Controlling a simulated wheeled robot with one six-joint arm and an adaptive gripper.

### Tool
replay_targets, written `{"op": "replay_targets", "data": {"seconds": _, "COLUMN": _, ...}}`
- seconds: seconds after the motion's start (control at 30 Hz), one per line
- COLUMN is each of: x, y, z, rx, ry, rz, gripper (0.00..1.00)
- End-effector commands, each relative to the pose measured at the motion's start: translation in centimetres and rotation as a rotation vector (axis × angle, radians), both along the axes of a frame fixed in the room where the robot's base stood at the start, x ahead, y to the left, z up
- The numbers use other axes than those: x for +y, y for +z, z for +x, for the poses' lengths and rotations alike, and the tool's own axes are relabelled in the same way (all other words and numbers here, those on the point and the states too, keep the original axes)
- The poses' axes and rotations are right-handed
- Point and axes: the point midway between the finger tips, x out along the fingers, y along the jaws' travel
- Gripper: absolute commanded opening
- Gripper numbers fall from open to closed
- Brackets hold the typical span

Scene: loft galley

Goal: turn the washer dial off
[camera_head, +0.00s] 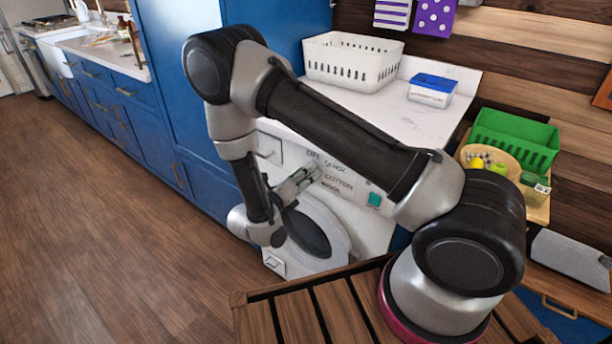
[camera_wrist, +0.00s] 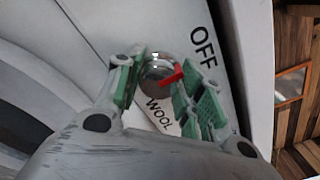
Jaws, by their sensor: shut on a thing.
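The washer (camera_head: 375,233) is white, with a round door (camera_head: 335,238) and a control panel marked OFF, QUICK, COTTON and WOOL. In the wrist view its dial (camera_wrist: 155,65) is a round silvery knob with a red pointer (camera_wrist: 172,76). The pointer sits on the side between the OFF and WOOL labels, slanting toward the OFF side; its exact setting is hard to read. My gripper (camera_wrist: 158,88) has green-padded fingers on either side of the dial and is shut on it. In the head view my gripper (camera_head: 312,174) is at the panel, and the dial is hidden behind it.
A white basket (camera_head: 352,62) and a blue-lidded box (camera_head: 432,90) stand on the white worktop above the washer. A green crate (camera_head: 514,141) stands at the right. Slatted wood lies below my arm. The floor at left is clear.

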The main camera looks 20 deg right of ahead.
Motion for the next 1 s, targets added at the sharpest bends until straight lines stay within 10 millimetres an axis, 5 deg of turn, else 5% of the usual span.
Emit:
{"op": "replay_targets", "data": {"seconds": 0.43, "x": 0.07, "y": -0.03, "z": 0.02, "rx": 0.01, "ry": 0.002, "rz": -0.006, "gripper": 0.14}}
{"op": "replay_targets", "data": {"seconds": 0.47, "x": 0.07, "y": -0.03, "z": 0.02, "rx": 0.01, "ry": 0.002, "rz": -0.006, "gripper": 0.4}}
{"op": "replay_targets", "data": {"seconds": 0.57, "x": 0.07, "y": -0.03, "z": 0.02, "rx": 0.009, "ry": 0.002, "rz": -0.006, "gripper": 0.58}}
{"op": "replay_targets", "data": {"seconds": 1.0, "x": 0.84, "y": -0.01, "z": -0.47, "rx": 0.009, "ry": 0.004, "rz": -0.006, "gripper": 0.59}}
